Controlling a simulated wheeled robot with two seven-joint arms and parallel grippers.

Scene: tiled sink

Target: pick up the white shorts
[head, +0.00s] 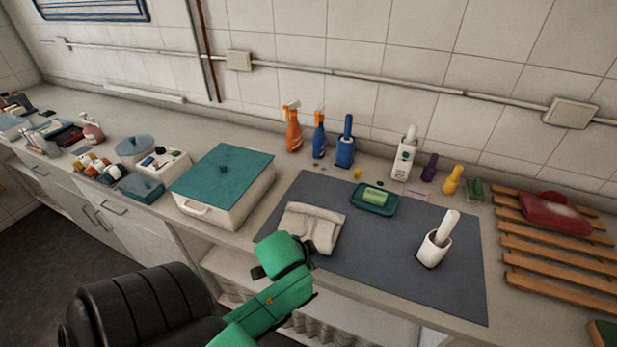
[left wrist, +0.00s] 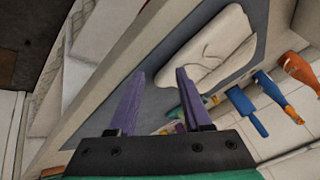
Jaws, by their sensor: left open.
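The white shorts (head: 314,226) lie folded on the left part of the dark grey mat (head: 375,250), near the counter's front edge. They also show in the left wrist view (left wrist: 205,55), beyond the fingertips. My left gripper (left wrist: 158,75) is open, with two purple fingers apart and nothing between them. In the head view the green left arm (head: 283,258) reaches up from below, its end just in front of the shorts and hiding their lower left part. My right gripper is not in view.
A white box with a teal lid (head: 224,172) stands left of the mat. A green dish with a sponge (head: 375,198) and a white holder with a brush (head: 434,247) are on the mat. Spray bottles (head: 293,128) line the back. A slatted wooden rack (head: 550,250) is at right.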

